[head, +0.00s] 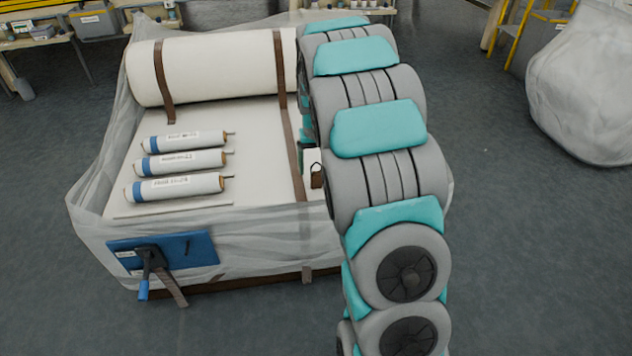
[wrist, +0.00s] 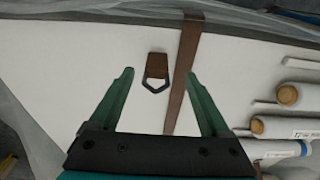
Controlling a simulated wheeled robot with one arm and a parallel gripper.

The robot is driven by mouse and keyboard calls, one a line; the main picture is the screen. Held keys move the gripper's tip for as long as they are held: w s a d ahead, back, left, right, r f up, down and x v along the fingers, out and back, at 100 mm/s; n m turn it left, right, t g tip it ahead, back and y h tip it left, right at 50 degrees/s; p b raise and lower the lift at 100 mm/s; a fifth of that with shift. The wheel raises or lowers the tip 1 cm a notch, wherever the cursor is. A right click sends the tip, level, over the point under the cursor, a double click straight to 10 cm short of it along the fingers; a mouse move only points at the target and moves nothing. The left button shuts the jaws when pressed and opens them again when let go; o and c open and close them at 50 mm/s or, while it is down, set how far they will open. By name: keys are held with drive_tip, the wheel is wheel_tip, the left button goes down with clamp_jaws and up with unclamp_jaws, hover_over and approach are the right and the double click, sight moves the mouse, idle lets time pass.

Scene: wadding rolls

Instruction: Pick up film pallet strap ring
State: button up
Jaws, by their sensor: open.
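The strap ring (wrist: 155,91) is a dark pentagonal loop on a short brown strap tab (wrist: 158,66). It lies on the white top of the wrapped pallet load, and its tab also shows in the head view (head: 317,180) right beside my arm. My gripper (wrist: 155,72) has two green fingers spread wide apart and is open and empty. In the wrist view the ring appears between the fingers, touching neither; its height below them is hard to tell. In the head view my arm hides most of the gripper.
A long brown strap (wrist: 187,70) runs next to the ring. Several small labelled film rolls (head: 181,162) lie on the pallet's left, with a large white roll (head: 215,68) behind. Clear film (head: 280,235) drapes the edges. A blue panel (head: 200,248) hangs at the front.

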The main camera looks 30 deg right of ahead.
sight(316, 173)
drive_tip(key=shift+w+d+f+p, duration=0.15)
drive_tip(key=shift+w+f, duration=0.05)
drive_tip(key=shift+f, duration=0.8)
drive_tip(key=shift+w+d+f+p, duration=0.1)
drive_tip(key=shift+w+f, duration=0.05)
drive_tip(key=shift+f, duration=0.9)
drive_tip(key=shift+w+d+f+p, duration=0.15)
drive_tip(key=shift+w+f, duration=0.05)
drive_tip(key=shift+f, duration=0.8)
clamp_jaws()
